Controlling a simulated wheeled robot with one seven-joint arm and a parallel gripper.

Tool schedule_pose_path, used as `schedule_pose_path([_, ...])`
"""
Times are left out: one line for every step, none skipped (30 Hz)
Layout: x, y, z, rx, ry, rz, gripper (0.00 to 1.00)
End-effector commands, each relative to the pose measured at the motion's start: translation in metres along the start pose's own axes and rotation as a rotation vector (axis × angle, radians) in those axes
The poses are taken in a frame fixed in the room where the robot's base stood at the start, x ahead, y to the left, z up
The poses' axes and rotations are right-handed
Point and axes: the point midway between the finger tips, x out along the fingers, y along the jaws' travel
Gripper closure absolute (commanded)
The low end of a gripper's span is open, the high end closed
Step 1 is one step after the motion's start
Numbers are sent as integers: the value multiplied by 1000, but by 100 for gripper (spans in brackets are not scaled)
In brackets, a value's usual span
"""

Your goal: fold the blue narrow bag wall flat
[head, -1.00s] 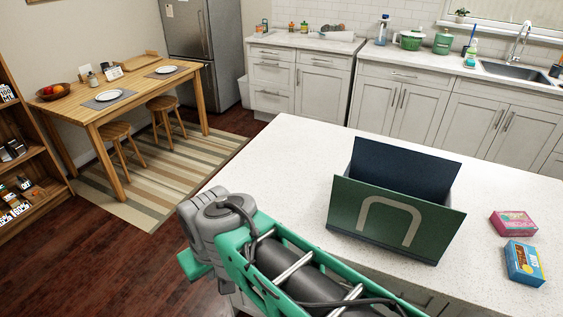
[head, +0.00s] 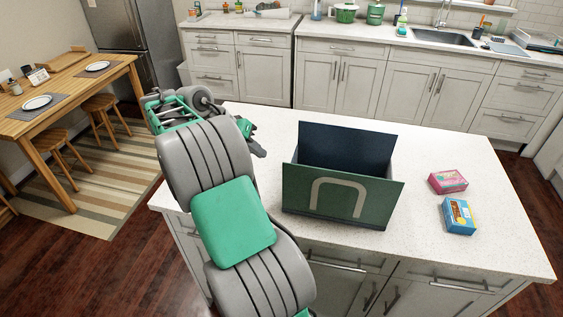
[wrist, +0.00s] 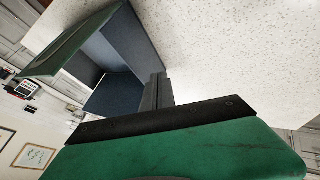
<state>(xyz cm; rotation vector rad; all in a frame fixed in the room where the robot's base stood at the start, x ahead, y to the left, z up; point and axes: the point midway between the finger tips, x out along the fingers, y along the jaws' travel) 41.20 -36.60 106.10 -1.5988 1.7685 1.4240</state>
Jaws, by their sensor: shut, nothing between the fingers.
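The bag (head: 338,203) stands open on the white counter. Its broad front wall is green with a pale handle outline and flares outward; its broad back wall (head: 346,147) shows dark blue inside. The narrow side walls are mostly hidden in the head view. In the wrist view, the bag's green wall (wrist: 72,42) and blue interior (wrist: 122,42) show, with a blue panel (wrist: 115,94) beside the fingers; I cannot tell if this is the narrow wall. My gripper (head: 261,150) is shut and empty, left of the bag; its fingers (wrist: 158,85) show in the wrist view.
A pink box (head: 448,182) and a blue box (head: 459,216) lie on the counter (head: 425,240) right of the bag. The counter is clear around them. A dining table (head: 75,90) with stools stands at the left; kitchen cabinets (head: 340,80) line the back.

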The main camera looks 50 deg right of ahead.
Motion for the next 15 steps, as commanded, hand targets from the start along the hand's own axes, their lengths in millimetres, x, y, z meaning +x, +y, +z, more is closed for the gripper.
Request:
schedule_pose_path([13,1,1,0,-2,3,100])
schedule_pose_path([19,1,0,0,-1,2,100])
schedule_pose_path([28,1,1,-1,-2,2,100])
schedule_pose_path([34,1,1,1,-2,2,100])
schedule_pose_path([41,1,0,-1,-2,2,100])
schedule_pose_path([49,1,0,0,-2,1,100])
schedule_pose_path([55,1,0,0,-2,2,100])
schedule_pose_path([57,6,-1,2,-1,0,100])
schedule_pose_path([58,14,-2,4,1,-1,100])
schedule_pose_path([61,19,-1,3,0,-2,100])
schedule_pose_path([64,22,-1,2,-1,-1,100])
schedule_pose_path([65,27,-1,2,1,-1,100])
schedule_pose_path([67,29,-1,0,1,-1,100])
schedule_pose_path([69,31,-1,-1,1,-2,100])
schedule_pose_path([70,33,-1,0,1,-2,100])
